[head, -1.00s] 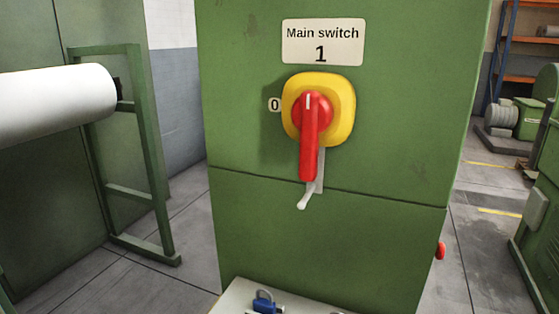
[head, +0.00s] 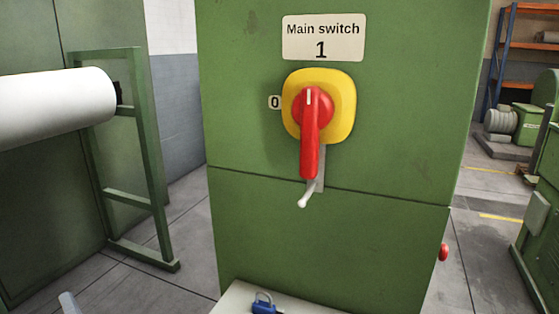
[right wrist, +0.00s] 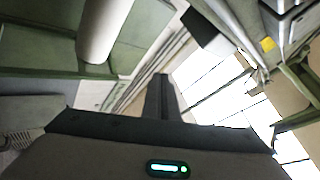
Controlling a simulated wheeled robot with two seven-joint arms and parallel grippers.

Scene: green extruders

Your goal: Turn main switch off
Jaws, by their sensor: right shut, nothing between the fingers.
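The main switch has a yellow plate (head: 345,105) and a red handle (head: 310,150) on the green cabinet. The handle hangs straight down. The white mark at its top points up, toward the "1" on the "Main switch" label (head: 323,38). A "0" label (head: 275,102) is left of the plate. A small pale tip enters the head view at bottom left. My left gripper cannot be made out.
A blue padlock (head: 264,303) lies on a pale ledge (head: 235,297) below the switch. A white roll (head: 55,108) on a green frame (head: 150,165) stands at left. A red button (head: 443,252) sits on the cabinet's right side.

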